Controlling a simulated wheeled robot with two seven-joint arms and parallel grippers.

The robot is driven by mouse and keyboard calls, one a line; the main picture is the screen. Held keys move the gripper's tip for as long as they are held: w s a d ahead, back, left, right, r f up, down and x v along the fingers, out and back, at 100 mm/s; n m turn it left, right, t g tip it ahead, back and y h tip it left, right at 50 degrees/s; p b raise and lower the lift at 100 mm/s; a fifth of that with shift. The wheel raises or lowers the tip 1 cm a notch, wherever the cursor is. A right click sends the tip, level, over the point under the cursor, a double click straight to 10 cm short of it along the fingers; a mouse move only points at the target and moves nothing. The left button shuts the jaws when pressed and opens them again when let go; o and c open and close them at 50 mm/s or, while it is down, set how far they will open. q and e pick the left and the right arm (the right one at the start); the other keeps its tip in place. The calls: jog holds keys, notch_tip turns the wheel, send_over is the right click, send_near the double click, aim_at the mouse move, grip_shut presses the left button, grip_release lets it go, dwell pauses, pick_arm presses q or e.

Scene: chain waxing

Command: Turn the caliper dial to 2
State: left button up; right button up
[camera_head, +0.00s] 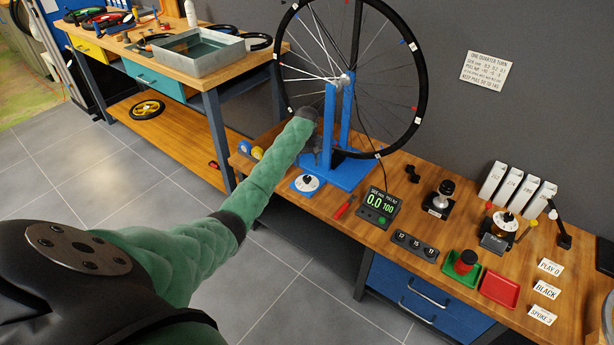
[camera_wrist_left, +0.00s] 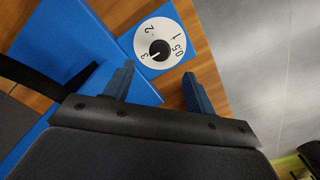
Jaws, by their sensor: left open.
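The caliper dial (camera_head: 306,184) is a round white disc with a black knob on a blue base, at the foot of the wheel stand. In the left wrist view the dial (camera_wrist_left: 170,31) shows 3, 2, 1 and 0.5 around its black knob (camera_wrist_left: 160,50). The knob's light mark seems to point toward the 3. My left gripper (camera_wrist_left: 159,72) is open and empty, its two fingers apart with the dial ahead of their tips, not touching the knob. In the head view my left arm hides most of this gripper. My right gripper is not in view.
The blue stand (camera_head: 345,172) with the spoked wheel (camera_head: 424,75) rises just beside the dial. The workbench's front edge is close to the dial.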

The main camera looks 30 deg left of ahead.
aim_at(307, 178)
pick_arm(q)
jog(key=shift+f, duration=0.35)
notch_tip(307, 178, down, 6)
jog(key=shift+f+p, duration=0.15)
jog(key=shift+p, duration=0.35)
jog(key=shift+f, duration=0.35)
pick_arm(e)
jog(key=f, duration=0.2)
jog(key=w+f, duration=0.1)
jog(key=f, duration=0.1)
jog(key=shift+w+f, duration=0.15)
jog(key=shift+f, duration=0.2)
pick_arm(q)
jog(key=shift+c, duration=0.5)
jog(key=c, duration=0.9)
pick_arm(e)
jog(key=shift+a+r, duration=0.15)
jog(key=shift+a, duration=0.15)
